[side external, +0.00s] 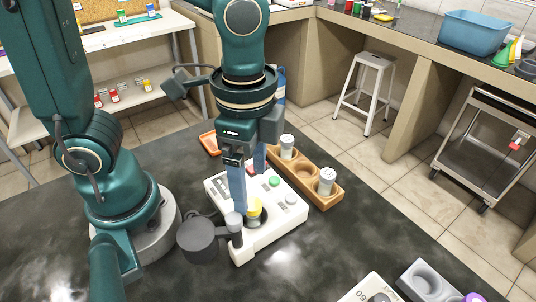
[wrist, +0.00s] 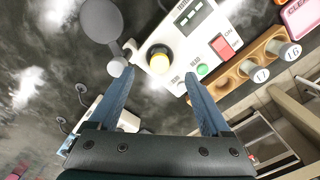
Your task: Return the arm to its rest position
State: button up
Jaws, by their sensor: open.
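My gripper (side external: 250,188) hangs pointing down over the white control box (side external: 268,232) on the dark bench. Its two blue fingers stand wide apart with nothing between them, as the wrist view also shows (wrist: 160,78). A green button (side external: 274,181) and a red switch (wrist: 222,46) are also on the box.
A dark grey round plate (side external: 198,240) on a short arm stands at the box's front left. A wooden rack (side external: 310,183) with capped vials stands behind right. An orange tray (side external: 209,143) lies behind. White and grey devices (side external: 428,282) sit at the front right. Bench between is clear.

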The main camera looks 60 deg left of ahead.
jog(key=shift+w+a+r, duration=0.1)
jog(key=shift+r, duration=0.05)
jog(key=s+a+r+n+t, duration=0.1)
jog(key=a+r+n+t, duration=0.3)
jog(key=a+n, duration=0.3)
jog(key=n+t, duration=0.1)
jog(key=n, duration=0.2)
jog(key=shift+a+r+t, duration=0.15)
jog(key=shift+r+t, duration=0.05)
jog(key=shift+t, duration=0.1)
